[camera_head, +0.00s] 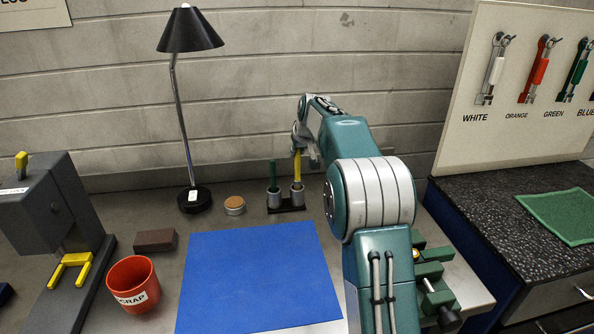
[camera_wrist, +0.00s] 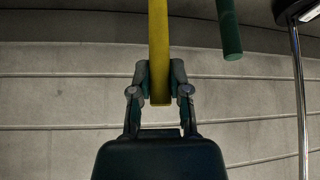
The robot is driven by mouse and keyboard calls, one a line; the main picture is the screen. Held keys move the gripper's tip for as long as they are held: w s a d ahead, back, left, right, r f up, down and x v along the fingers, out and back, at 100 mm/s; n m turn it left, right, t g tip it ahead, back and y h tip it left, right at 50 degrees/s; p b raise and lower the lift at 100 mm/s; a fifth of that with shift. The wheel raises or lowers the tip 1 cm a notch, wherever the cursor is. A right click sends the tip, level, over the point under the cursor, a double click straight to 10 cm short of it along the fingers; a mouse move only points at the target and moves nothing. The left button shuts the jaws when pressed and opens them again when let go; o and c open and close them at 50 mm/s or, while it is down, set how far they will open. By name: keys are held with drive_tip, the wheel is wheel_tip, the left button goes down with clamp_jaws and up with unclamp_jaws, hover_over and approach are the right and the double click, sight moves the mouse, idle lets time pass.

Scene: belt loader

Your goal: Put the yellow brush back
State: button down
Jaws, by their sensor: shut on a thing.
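The yellow brush (camera_head: 297,168) stands upright in the right cup of a small dark two-cup holder (camera_head: 287,208) at the back of the bench. In the wrist view the yellow handle (camera_wrist: 159,45) runs between my fingers. My gripper (camera_head: 304,146) is shut on the upper end of the handle; the wrist view shows both fingertips (camera_wrist: 160,80) against its sides. The brush's lower end is hidden in the cup, so I cannot tell whether it rests on the bottom. A green-handled brush (camera_head: 273,173) stands in the left cup and also shows in the wrist view (camera_wrist: 229,28).
A black lamp (camera_head: 195,199) and a round tin (camera_head: 234,206) stand left of the holder. A blue mat (camera_head: 258,280) lies in front. A red scrap cup (camera_head: 133,285), a brown block (camera_head: 155,240) and a grey press (camera_head: 50,205) are at left. A green vise (camera_head: 435,275) is at right.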

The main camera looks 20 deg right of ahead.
sight(298, 162)
drive_tip(key=shift+a+f, duration=0.1)
drive_tip(key=shift+f, duration=2.05)
drive_tip(key=c, duration=0.6)
unclamp_jaws()
